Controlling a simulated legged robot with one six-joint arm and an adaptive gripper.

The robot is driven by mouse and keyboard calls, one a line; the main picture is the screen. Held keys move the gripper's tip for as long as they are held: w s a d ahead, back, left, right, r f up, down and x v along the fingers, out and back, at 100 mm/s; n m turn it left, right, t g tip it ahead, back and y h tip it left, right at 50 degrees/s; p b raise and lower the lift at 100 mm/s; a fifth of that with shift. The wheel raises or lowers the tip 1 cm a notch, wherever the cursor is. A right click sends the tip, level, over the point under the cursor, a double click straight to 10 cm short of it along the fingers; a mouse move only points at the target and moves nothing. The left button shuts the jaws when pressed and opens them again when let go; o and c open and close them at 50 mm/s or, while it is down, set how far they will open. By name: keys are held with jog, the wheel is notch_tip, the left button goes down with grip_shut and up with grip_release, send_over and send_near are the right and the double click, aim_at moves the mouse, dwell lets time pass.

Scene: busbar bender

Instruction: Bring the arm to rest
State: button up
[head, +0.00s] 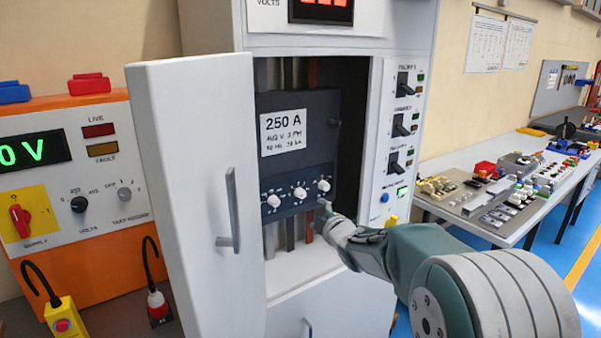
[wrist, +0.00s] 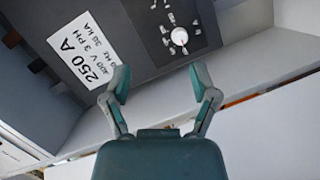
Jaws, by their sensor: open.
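My gripper (wrist: 160,82) is open and empty in the wrist view, its two fingers spread apart. In the head view my gripper (head: 325,207) is at the front of the open cabinet, just below the right knob of a dark breaker panel (head: 300,125). I cannot tell whether it touches the panel. The panel bears a white "250 A" label (head: 284,132) and a row of three white knobs (head: 299,192). The wrist view shows the label (wrist: 84,47) and a white knob (wrist: 179,36) beyond the fingertips. My arm reaches in from the lower right.
The cabinet door (head: 195,170) stands open at the left, its handle (head: 232,210) facing out. A switch column (head: 402,130) lies right of the opening. An orange test unit (head: 85,190) stands left. A bench (head: 510,185) with small parts is at the right, with blue floor beside it.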

jog(key=s+d+r+m+g+h, duration=0.25)
jog(key=s+d+m, duration=0.25)
jog(key=s, duration=0.4)
jog(key=s+d+r+m+g+h, duration=0.1)
jog(key=s+d+m+h, duration=0.35)
jog(key=s, duration=0.45)
jog(key=s+f+m+g, duration=0.3)
jog(key=s+m, duration=0.1)
jog(key=s, duration=0.8)
jog(key=s+d+f+m+g+y, duration=0.1)
jog(key=s+f+m+g, duration=0.2)
jog(key=s, duration=0.9)
jog(key=shift+s+d+m, duration=0.15)
jog(key=shift+d+m, duration=0.15)
jog(key=shift+m, duration=0.45)
